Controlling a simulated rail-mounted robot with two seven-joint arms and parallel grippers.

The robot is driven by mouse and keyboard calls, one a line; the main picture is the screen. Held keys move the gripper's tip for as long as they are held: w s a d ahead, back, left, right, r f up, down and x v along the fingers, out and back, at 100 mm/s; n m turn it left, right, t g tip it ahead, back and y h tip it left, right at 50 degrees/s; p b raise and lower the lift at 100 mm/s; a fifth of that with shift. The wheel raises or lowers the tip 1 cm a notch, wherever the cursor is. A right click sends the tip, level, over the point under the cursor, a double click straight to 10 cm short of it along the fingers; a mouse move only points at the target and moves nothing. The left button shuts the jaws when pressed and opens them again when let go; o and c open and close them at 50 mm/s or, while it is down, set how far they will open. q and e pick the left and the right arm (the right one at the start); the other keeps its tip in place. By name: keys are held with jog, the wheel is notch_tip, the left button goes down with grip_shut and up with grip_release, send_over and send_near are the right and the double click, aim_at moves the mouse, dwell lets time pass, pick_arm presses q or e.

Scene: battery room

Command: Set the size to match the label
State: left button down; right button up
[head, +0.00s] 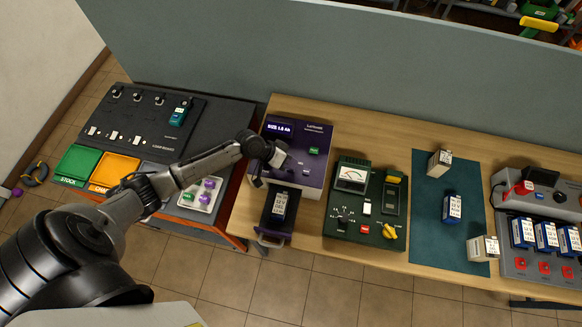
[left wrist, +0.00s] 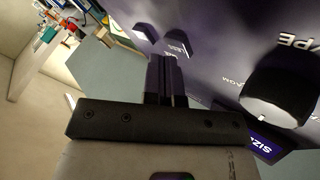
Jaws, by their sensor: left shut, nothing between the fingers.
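The purple charger (head: 312,165) stands on the wooden bench, and its lit display (head: 279,128) reads "SIZE 1.0 Ah". A dark blue battery with a white label (head: 279,204) sits in the drawer-like cradle at its front; the label's print is too small to read. My left gripper (head: 265,168) is over the charger's left part and hides some of its controls. In the left wrist view its fingers (left wrist: 166,75) are shut and empty, close to a dark button (left wrist: 178,42). A black knob (left wrist: 280,95) with a white mark is right of the fingers, apart from them.
A green tester (head: 365,205) stands just right of the charger. Several batteries stand on a teal mat (head: 430,240) further right. A grey-blue partition (head: 330,60) closes off the back.

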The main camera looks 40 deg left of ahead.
pick_arm(q)
jog(key=shift+f, duration=0.3)
jog(key=shift+r, duration=0.1)
dwell(0.4)
jog(key=shift+r+p, duration=0.45)
jog(key=shift+r, duration=0.25)
jog(key=shift+r+p, duration=0.5)
jog(key=shift+p, duration=0.1)
notch_tip(320, 180, up, 4)
jog(key=p, duration=0.3)
jog(key=shift+p, duration=0.3)
